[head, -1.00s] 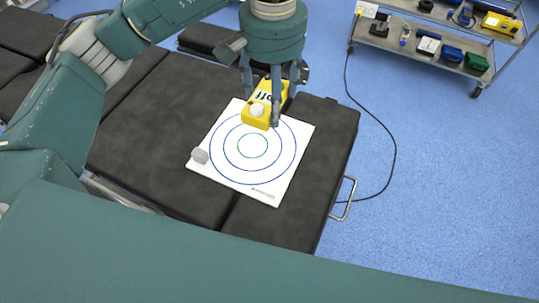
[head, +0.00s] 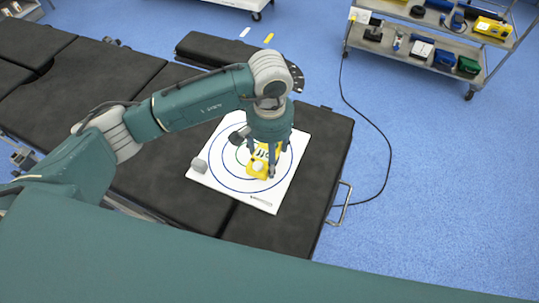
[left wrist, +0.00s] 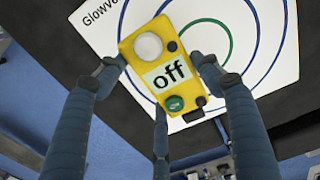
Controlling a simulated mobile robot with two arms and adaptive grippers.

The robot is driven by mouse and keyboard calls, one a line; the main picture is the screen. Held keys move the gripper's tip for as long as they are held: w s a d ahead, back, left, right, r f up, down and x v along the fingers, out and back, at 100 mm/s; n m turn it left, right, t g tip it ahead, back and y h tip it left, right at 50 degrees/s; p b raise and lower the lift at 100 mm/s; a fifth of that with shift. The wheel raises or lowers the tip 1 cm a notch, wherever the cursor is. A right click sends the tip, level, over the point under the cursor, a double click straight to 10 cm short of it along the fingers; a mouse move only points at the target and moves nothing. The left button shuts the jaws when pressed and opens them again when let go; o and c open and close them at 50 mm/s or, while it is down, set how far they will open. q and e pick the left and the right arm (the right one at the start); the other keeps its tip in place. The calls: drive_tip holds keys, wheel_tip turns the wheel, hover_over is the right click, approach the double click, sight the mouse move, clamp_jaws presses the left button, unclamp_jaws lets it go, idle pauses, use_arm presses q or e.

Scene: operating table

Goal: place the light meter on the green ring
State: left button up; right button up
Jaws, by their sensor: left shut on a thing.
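The light meter is a yellow box (head: 259,174) with a white dome and an "off" label. It also shows in the left wrist view (left wrist: 187,88), with a green button below the label. My left gripper (head: 266,163) points down over the white sheet (head: 285,178), its fingers shut around the meter's sides. The green ring (left wrist: 229,38) is the innermost ring on the sheet and partly shows beside the meter in the left wrist view. The meter and gripper cover part of the rings in the head view. I cannot tell whether the meter touches the sheet. My right gripper is out of view.

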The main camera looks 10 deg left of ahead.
use_arm(q)
drive_tip(key=shift+f, duration=0.9)
drive_tip(key=shift+f, duration=0.15)
drive_tip(key=o, duration=1.3)
